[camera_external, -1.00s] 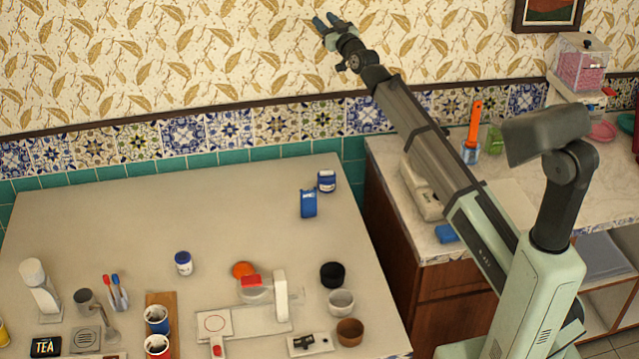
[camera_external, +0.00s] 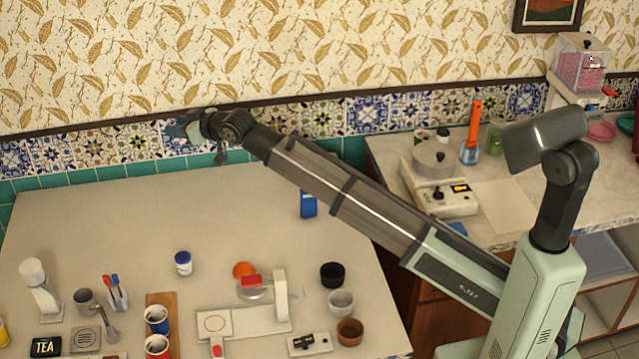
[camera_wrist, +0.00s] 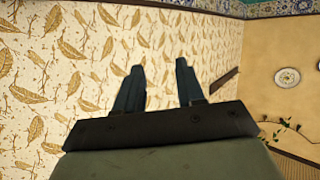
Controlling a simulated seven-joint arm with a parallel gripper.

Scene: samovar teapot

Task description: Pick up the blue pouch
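The blue pouch (camera_external: 308,206) stands upright toward the back right of the left table. My forearm covers its top edge in the external view. My gripper (camera_external: 180,131) is up and to the left of the pouch, against the tiled wall in that view, well apart from it. In the wrist view my gripper (camera_wrist: 160,78) has its two fingers spread with nothing between them, so it is open and empty. That view shows wallpaper beyond the fingers and no pouch.
A white jar with a blue lid (camera_external: 183,263), an orange ball-like item (camera_external: 244,270), a scale-like white device (camera_external: 281,296) and several cups are on the left table. Its back left is clear. A white hotplate-like appliance (camera_external: 447,204) is on the right counter.

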